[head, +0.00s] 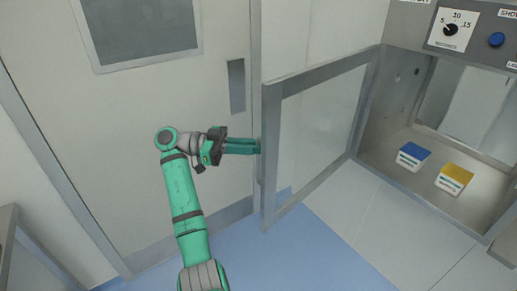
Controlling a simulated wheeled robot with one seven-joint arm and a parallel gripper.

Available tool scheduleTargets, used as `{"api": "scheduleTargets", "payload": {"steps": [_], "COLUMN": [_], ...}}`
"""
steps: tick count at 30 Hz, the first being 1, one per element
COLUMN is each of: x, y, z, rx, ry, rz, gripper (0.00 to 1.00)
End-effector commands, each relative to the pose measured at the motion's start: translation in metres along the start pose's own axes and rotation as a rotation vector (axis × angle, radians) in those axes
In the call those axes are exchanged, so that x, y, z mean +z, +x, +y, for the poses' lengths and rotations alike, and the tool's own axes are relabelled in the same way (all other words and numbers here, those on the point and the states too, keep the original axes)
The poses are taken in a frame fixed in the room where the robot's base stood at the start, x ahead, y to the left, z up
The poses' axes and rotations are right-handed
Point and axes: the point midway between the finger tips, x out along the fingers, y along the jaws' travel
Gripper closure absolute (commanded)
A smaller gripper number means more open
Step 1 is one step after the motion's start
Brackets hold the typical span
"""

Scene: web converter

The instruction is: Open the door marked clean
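A glass door with a grey metal frame (296,84) stands swung out from the pass-through chamber (430,195), its hinge side at the chamber's left edge. No "clean" marking is readable on it. My gripper (257,147) is at the door's free left edge, its green fingers pointing right. The fingertips meet or overlap the frame edge around mid-height. Whether they are closed on a handle or only touch the edge is hidden.
Inside the chamber are a blue-topped box (412,156) and a yellow-topped box (455,178). A control panel with a dial (450,30) and a blue button (496,40) is above. A large grey door (130,120) with a window stands behind my arm. Blue floor (315,255) is clear below.

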Motion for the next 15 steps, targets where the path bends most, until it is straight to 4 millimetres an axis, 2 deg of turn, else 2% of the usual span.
{"api": "scheduleTargets", "payload": {"steps": [11,12,13,15], "x": [-0.0010,-0.0011,-0.0012,-0.0010], "y": [0.0052,0.0051,0.0049,0.0037], "z": [-0.0026,-0.0027,-0.0026,-0.0021], "rx": [0.002,0.002,0.001,0.001], "ry": [-0.002,-0.002,-0.002,-0.001], "rz": [-0.001,-0.001,0.000,0.000], "gripper": [1.00,0.81,0.74,0.72]}}
